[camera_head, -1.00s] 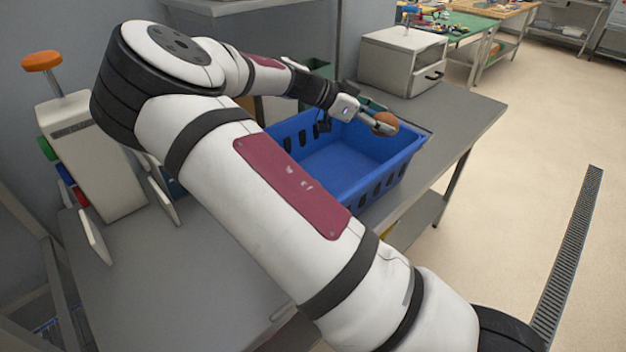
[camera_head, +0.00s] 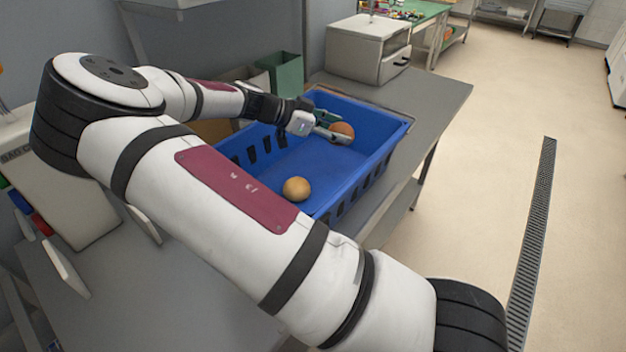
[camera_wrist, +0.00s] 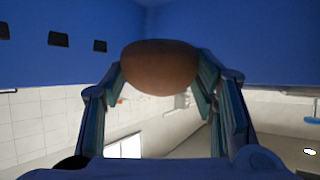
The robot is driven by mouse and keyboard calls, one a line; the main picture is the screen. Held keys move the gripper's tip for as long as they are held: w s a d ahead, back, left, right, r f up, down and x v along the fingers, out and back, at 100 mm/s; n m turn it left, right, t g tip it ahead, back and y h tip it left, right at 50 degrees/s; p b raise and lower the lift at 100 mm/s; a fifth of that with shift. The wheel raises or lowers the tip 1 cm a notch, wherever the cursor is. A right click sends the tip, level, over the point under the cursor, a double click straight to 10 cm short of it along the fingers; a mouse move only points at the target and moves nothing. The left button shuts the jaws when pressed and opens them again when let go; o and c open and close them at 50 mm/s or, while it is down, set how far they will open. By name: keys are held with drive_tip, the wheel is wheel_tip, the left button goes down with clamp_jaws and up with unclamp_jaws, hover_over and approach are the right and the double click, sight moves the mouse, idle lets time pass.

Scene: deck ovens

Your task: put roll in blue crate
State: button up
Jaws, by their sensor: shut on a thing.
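My gripper (camera_head: 331,127) is shut on a round brown roll (camera_head: 342,132). In the head view this roll shows within the blue crate's outline, near its far right end. The blue crate (camera_head: 372,165) stands on the grey table. A second, lighter roll (camera_head: 296,189) lies inside the crate at the near end. In the wrist view the held roll (camera_wrist: 160,68) sits between both fingers, with the blue crate wall (camera_wrist: 240,45) behind it. I cannot tell whether the held roll touches the crate. My arm hides part of the crate's near left side.
A green box (camera_head: 286,76) stands just behind the crate. A light cabinet with a drawer (camera_head: 368,50) stands at the table's back. A beige machine (camera_head: 70,190) is at the left. The grey table top (camera_head: 440,95) is clear to the crate's right.

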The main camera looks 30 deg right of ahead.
sight(333, 172)
wheel_tip(333, 172, down, 10)
drive_tip(key=shift+f+p, duration=0.15)
drive_tip(key=shift+p, duration=0.15)
idle(0.3)
drive_tip(key=o, duration=1.1)
drive_tip(key=shift+f, duration=0.1)
drive_tip(key=shift+c, duration=0.2)
